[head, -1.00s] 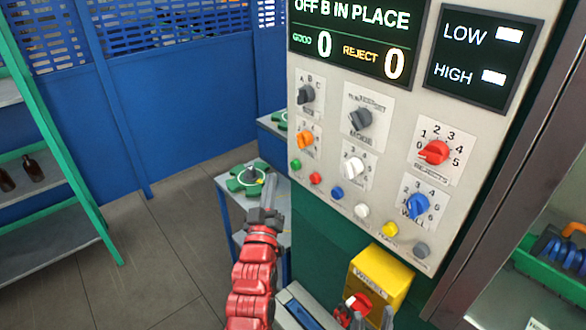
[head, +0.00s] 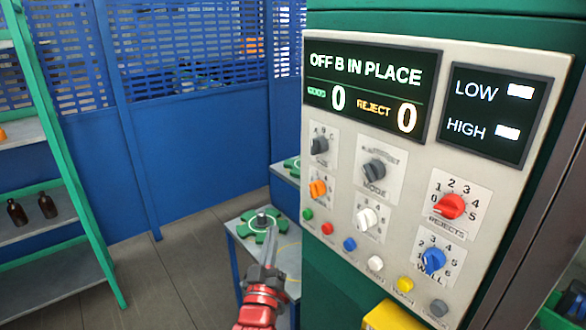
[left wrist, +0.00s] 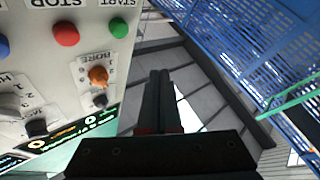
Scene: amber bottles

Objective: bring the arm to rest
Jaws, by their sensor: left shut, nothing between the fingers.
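My left gripper (head: 270,252) is at the bottom middle of the head view, on the end of my red arm. It is shut and empty, pointing up in the picture, in front of a small table with a green star-shaped part. In the left wrist view its two dark fingers (left wrist: 159,80) lie together with nothing between them. The control panel (head: 330,190) is to its right and apart from it. My right gripper does not show.
The panel's display (head: 372,85) reads OFF B IN PLACE, GOOD 0, REJECT 0. Knobs and coloured buttons fill the panel. A green-framed shelf (head: 40,195) at left holds two amber bottles (head: 17,212). Blue walls (head: 200,150) stand behind; grey floor (head: 165,275) is clear at lower left.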

